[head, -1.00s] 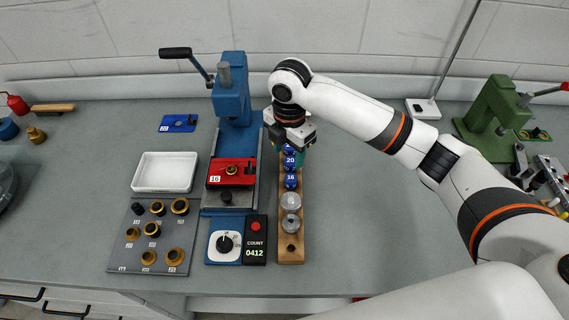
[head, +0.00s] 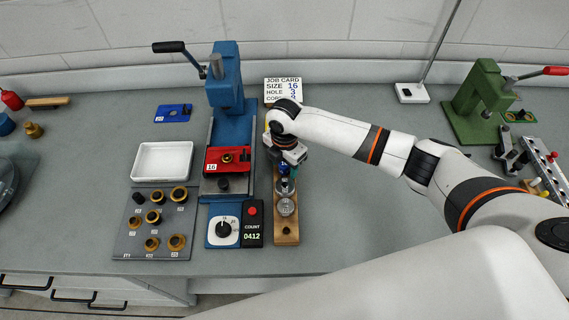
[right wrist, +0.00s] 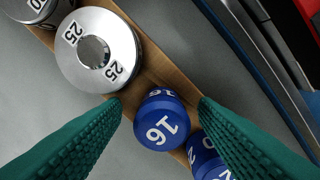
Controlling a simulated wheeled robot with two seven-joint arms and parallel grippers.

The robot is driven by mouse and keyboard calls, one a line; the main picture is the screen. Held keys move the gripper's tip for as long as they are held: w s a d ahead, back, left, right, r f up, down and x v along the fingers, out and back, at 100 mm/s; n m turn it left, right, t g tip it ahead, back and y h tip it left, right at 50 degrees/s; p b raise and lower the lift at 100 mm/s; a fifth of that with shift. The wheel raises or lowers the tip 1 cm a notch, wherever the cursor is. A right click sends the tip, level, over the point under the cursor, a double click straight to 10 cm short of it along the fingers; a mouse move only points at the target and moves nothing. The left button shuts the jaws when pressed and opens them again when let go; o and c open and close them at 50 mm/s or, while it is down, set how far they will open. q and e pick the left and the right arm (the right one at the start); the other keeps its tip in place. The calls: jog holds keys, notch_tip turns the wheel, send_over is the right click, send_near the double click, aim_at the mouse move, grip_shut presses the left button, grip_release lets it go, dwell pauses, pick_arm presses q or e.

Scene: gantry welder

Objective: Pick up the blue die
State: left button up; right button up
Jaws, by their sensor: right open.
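Blue dies stand in a row on a wooden rack (head: 286,237). In the right wrist view one blue die marked 16 (right wrist: 160,122) stands between my right gripper's green fingers, with a gap on both sides. A second blue die (right wrist: 206,160) stands beside it, partly hidden by the right finger. In the head view my right gripper (head: 287,178) is low over the middle of the rack and hides most of the blue dies. It is open and empty. My left gripper is not in view.
Silver dies, one marked 25 (right wrist: 95,50), stand on the rack close to the fingers. A blue press (head: 231,100) with a red plate (head: 226,160) stands just left of the rack. A job card (head: 283,91) stands behind.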

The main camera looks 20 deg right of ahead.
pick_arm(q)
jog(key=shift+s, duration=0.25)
pick_arm(e)
jog(key=shift+w+f, duration=0.1)
jog(key=shift+f, duration=0.05)
jog(key=shift+c, duration=0.3)
